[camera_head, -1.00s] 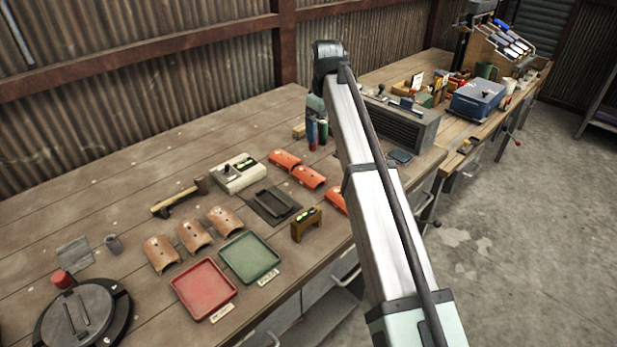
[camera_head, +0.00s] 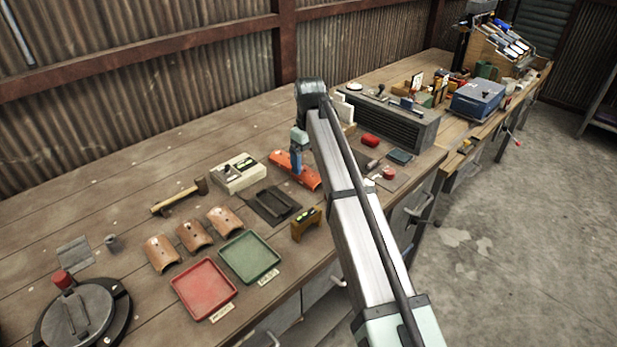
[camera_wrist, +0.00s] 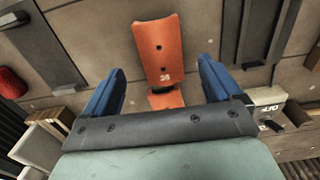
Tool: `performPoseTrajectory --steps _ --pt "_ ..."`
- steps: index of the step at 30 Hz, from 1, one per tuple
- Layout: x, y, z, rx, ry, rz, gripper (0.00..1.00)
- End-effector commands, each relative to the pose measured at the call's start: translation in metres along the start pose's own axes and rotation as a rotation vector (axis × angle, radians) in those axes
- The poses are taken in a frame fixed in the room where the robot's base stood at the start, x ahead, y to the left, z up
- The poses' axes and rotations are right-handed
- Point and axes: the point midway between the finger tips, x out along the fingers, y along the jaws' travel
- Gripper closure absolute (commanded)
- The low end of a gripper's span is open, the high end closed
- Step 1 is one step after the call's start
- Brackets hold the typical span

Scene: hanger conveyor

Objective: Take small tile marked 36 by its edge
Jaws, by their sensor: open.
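An orange curved tile (camera_wrist: 160,40) lies on the bench in the wrist view, with dark holes and a small white mark near its lower end. The mark looks like 36, but it is small and hard to read. Part of another orange tile (camera_wrist: 167,99) shows just below it. My gripper (camera_wrist: 162,75) is open, with its blue fingers on either side of the marked end and nothing held. In the head view, my gripper (camera_head: 296,166) is over the orange tiles (camera_head: 308,180) and partly covers them. Whether a finger touches a tile is unclear.
Three brown tiles (camera_head: 194,235) lie at the left, near a red tray (camera_head: 203,289) and a green tray (camera_head: 249,257), each with a label.

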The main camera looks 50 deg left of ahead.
Motion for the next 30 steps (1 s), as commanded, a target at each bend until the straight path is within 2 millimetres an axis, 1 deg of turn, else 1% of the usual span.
performPoseTrajectory --steps 5,13,16,21,23,30 --pt "0.013 -0.001 0.000 0.000 -0.001 -0.001 0.08" --pt "0.046 -0.002 -0.001 0.000 -0.002 -0.001 0.08" --pt "0.051 -0.002 -0.002 0.000 0.000 0.000 0.08" --pt "0.051 -0.001 -0.002 0.000 0.000 0.000 0.08" --pt "0.051 -0.001 -0.002 0.000 0.000 0.000 0.12" --pt "0.051 -0.001 -0.002 0.000 0.000 0.000 0.35"
